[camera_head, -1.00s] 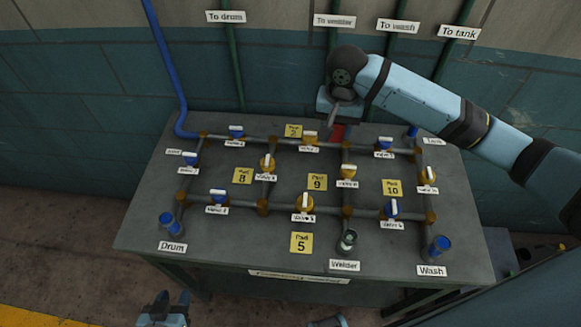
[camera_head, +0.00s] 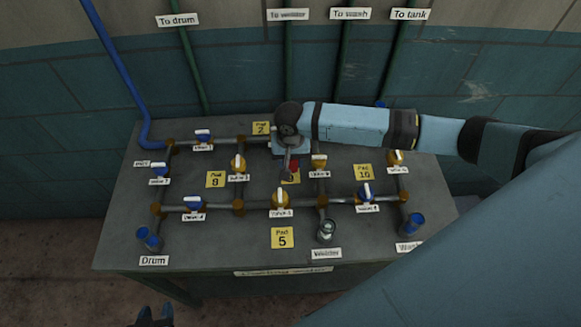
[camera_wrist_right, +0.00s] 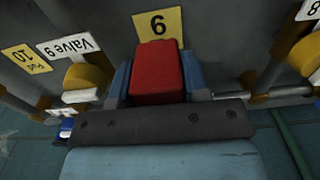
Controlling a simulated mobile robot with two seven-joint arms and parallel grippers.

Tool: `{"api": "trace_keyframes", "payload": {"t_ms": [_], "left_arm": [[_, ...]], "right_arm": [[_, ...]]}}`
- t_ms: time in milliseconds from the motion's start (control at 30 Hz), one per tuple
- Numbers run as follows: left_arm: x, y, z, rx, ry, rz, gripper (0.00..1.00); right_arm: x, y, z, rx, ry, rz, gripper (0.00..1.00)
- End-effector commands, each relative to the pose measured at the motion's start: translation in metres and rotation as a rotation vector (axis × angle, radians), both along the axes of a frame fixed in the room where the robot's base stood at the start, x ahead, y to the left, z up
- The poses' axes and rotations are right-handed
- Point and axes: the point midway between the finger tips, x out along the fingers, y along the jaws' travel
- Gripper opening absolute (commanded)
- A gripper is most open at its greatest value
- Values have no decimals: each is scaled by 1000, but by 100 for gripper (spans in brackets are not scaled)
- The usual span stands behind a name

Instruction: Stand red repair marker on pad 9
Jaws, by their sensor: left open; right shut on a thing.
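The red repair marker (camera_wrist_right: 157,72) is a red block held between the blue fingers of my right gripper (camera_wrist_right: 158,85) in the right wrist view. In the head view, a small red part of the marker (camera_head: 293,166) shows below my right gripper (camera_head: 288,162), at yellow pad 9 (camera_head: 291,179). The gripper and marker partly cover the pad. In the wrist view, pad 9 (camera_wrist_right: 158,23) appears upside down just beyond the marker. I cannot tell whether the marker touches the pad. My left gripper (camera_head: 155,314) is open at the bottom edge, mostly cut off.
Pipes with several valves cross the grey table (camera_head: 125,228). Valve 9's orange body (camera_wrist_right: 88,75) is left of the marker in the wrist view. Pad 8 (camera_head: 215,180), pad 10 (camera_head: 364,172) and pad 5 (camera_head: 282,238) look bare. My right arm hides the table's right back.

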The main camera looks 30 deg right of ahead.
Motion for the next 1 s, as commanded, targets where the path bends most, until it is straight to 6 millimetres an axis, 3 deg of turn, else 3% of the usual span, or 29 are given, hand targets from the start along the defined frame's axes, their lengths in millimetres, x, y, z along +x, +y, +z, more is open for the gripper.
{"api": "trace_keyframes", "payload": {"t_ms": [333,733,767,833,1000], "left_arm": [[-1,0,1,0,1,1,43],[-1,0,2,0,2,1,43],[-1,0,2,0,2,1,43],[-1,0,1,0,2,1,43],[-1,0,1,0,2,1,43]], "right_arm": [[0,0,-41,-2,1,-1,18],[-1,0,-47,-1,0,-1,18],[0,0,-47,-1,0,0,49],[0,0,-47,-1,0,0,65],[0,0,-47,-1,0,0,68]]}}
